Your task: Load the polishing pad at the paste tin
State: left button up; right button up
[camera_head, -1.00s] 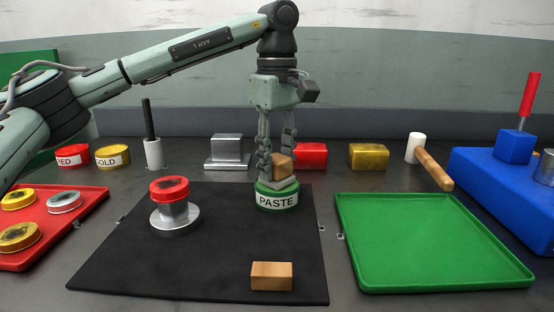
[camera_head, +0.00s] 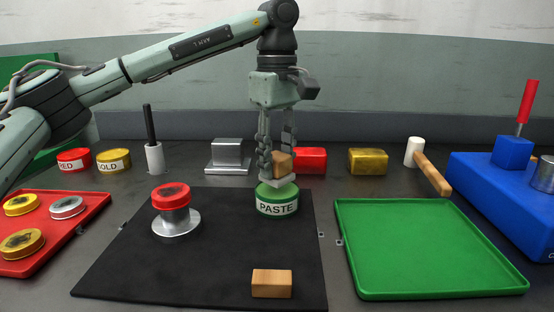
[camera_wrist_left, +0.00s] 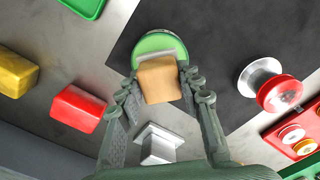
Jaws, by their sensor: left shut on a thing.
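My left gripper (camera_head: 277,164) is shut on the polishing pad (camera_head: 281,167), a wooden block with a pale pad underneath. The pad also shows in the left wrist view (camera_wrist_left: 160,84) between the fingers. I hold it just above the green paste tin (camera_head: 277,207), which stands on the black mat with its label facing me. Green paste shows below the pad, with a small gap between them. In the wrist view the tin's green rim (camera_wrist_left: 160,39) shows past the pad. The pad's underside is hidden. My right gripper is not in view.
A red-topped piece on a metal stand (camera_head: 175,222) is left on the mat (camera_head: 215,265). A wooden block (camera_head: 271,284) lies at the front. Red and gold blocks stand behind the tin. A green tray (camera_head: 430,245) and a hammer (camera_head: 430,166) are right, a red tray (camera_head: 84,219) left.

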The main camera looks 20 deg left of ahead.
aim_at(277, 155)
pick_arm(q)
jog(key=shift+r+p, duration=1.15)
jog(key=shift+r, duration=1.4)
